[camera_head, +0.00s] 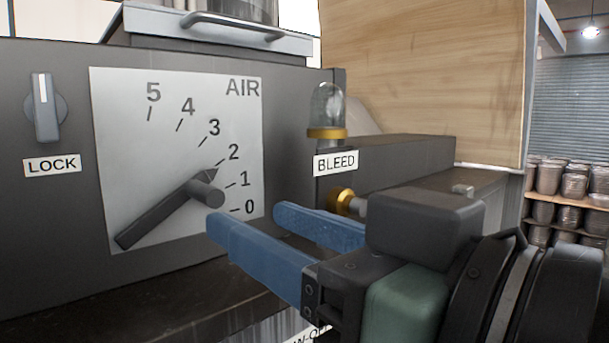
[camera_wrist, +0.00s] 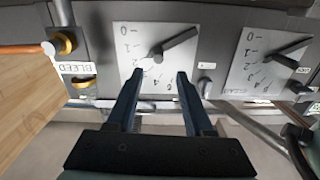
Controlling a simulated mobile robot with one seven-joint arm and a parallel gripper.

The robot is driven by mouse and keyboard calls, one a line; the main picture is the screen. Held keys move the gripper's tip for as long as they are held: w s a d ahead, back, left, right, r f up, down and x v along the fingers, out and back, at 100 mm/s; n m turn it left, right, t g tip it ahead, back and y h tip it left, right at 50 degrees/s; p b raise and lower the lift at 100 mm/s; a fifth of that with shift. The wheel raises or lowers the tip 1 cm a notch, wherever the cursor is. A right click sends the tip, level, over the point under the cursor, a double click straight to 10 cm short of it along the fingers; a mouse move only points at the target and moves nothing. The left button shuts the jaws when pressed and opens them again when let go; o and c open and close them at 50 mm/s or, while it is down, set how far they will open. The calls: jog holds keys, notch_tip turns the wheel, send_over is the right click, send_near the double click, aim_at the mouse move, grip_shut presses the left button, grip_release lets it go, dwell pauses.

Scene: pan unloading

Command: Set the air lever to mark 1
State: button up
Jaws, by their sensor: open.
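The AIR plate (camera_head: 180,110) is a white dial with marks 0 to 5 on a dark panel. Its dark lever (camera_head: 160,217) slants from lower left up to the right, and its pointed end is at about mark 2. A round stub (camera_head: 207,193) sticks out near that end. In the wrist view the lever (camera_wrist: 181,40) is beyond my fingertips. My gripper (camera_head: 247,218) has blue fingers, open and empty, in front of the dial's lower right edge. In the wrist view the gap between my fingers (camera_wrist: 160,73) faces the plate. I see no contact with the lever.
Left of the plate is the LOCK knob (camera_head: 45,107). On the right are the BLEED label (camera_head: 335,163), a glass-domed brass fitting (camera_head: 327,112) and a brass valve (camera_head: 342,201). The wrist view shows a second dial (camera_wrist: 250,70). A wooden panel (camera_head: 430,80) stands behind.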

aim_at(221, 203)
jog(key=p+x, duration=0.3)
jog(key=x, duration=0.6)
jog(key=shift+w+a, duration=0.1)
jog(key=shift+w, duration=0.05)
jog(key=shift+w+a+f, duration=0.15)
jog(key=shift+w+a, duration=0.1)
jog(key=shift+w, duration=0.1)
jog(key=shift+c, duration=0.2)
grip_shut()
dwell(0.6)
